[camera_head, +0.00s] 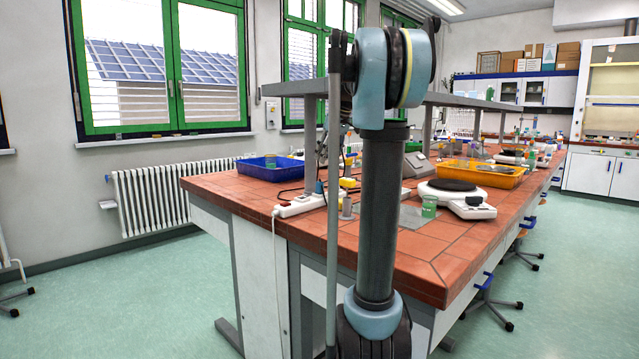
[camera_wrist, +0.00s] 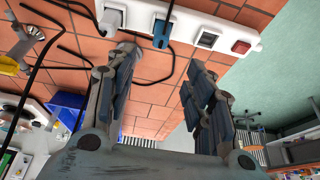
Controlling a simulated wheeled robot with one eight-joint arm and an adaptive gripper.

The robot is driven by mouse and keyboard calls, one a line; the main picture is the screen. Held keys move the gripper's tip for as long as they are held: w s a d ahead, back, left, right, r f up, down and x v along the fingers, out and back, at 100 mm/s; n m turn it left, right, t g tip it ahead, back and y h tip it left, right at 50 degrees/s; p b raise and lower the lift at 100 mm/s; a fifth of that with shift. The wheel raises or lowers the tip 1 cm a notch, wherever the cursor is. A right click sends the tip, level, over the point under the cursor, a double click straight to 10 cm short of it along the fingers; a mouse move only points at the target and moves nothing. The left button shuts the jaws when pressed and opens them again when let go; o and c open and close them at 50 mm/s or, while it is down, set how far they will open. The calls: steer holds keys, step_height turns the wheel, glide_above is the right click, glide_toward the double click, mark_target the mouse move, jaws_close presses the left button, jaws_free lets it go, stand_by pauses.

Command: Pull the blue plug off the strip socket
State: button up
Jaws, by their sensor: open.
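The white strip socket (camera_wrist: 185,22) crosses the top of the wrist view, with a red switch at its right end. The blue plug (camera_wrist: 162,31) sits on the strip, with a dark cable at it. My gripper (camera_wrist: 162,62) is open and empty, its two fingers apart and pointing toward the strip. The plug shows beyond the gap between the fingertips, and I see no contact. In the head view the strip socket (camera_head: 300,206) lies near the left end of the tiled bench, with the small blue plug (camera_head: 319,187) upright on it. My gripper is not clear there.
Black cables (camera_wrist: 60,45) run over the tiles beside the strip. A blue tray (camera_head: 268,169), a yellow tray (camera_head: 490,176), a round-topped device (camera_head: 447,190) and a green beaker (camera_head: 429,206) stand on the bench. Shelf posts (camera_head: 309,145) rise behind the strip. The front bench corner is bare.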

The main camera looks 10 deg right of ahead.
mark_target(318, 184)
steer(key=x, duration=1.3)
steer(key=shift+f, duration=0.15)
steer(key=shift+d, duration=0.1)
steer(key=c, duration=0.9)
steer(key=o, duration=0.9)
steer(key=v, duration=1.7)
steer(key=shift+r, duration=0.25)
steer(key=shift+s+f, duration=0.1)
steer(key=shift+f, duration=0.05)
steer(key=shift+x, duration=8.6)
steer(key=shift+c, duration=0.3)
